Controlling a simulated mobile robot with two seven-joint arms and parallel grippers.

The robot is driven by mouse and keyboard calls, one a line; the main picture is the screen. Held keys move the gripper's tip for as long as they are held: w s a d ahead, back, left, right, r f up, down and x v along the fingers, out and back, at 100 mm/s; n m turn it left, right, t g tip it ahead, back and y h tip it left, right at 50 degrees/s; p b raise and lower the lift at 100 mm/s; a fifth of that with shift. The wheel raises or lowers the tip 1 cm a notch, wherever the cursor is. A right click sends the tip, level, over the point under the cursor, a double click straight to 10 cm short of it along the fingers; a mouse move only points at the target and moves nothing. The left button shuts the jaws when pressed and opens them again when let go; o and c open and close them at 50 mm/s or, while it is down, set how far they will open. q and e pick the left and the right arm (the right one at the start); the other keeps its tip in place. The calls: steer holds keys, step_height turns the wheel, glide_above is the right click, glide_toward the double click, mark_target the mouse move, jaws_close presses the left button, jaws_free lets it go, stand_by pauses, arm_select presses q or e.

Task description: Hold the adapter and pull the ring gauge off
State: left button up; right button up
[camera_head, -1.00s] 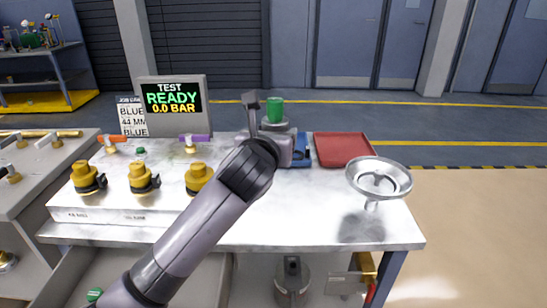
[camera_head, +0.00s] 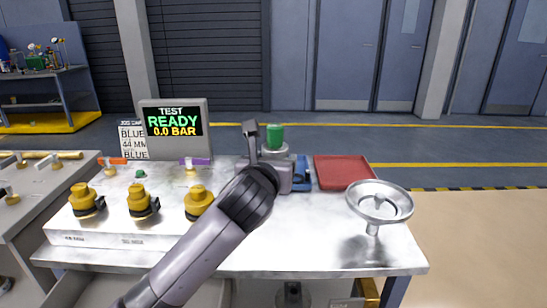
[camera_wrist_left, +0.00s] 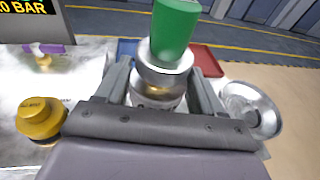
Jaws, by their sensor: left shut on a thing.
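My left gripper (camera_head: 275,160) is shut on a silver, round metal body (camera_wrist_left: 157,98) at the back of the bench. A green cylinder (camera_head: 275,136) stands upright from the top of this body. It also shows in the left wrist view (camera_wrist_left: 175,28), set inside a silver collar (camera_wrist_left: 164,67). I take this stack to be the adapter with the ring gauge, but I cannot tell which part is which. The fingers sit on both sides of the lower metal body and hide part of it. My right gripper is not in view.
A red tray (camera_head: 344,173) and a blue item (camera_head: 301,173) lie behind and right of the gripper. A round metal dish on a stem (camera_head: 380,201) stands at right. Several yellow knobs (camera_head: 143,201) and a test screen (camera_head: 173,122) stand at left. The front right bench is clear.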

arm_select(q)
steer(key=b, duration=0.3)
glide_above(274, 242)
steer(key=shift+f, duration=5.1)
steer(key=shift+f+b, duration=0.6)
steer(key=shift+f, duration=0.45)
steer(key=shift+f+b, duration=0.35)
steer(key=shift+f, duration=0.5)
steer(key=shift+f+b, duration=0.6)
steer(key=shift+f, duration=1.2)
steer(key=shift+f, duration=0.35)
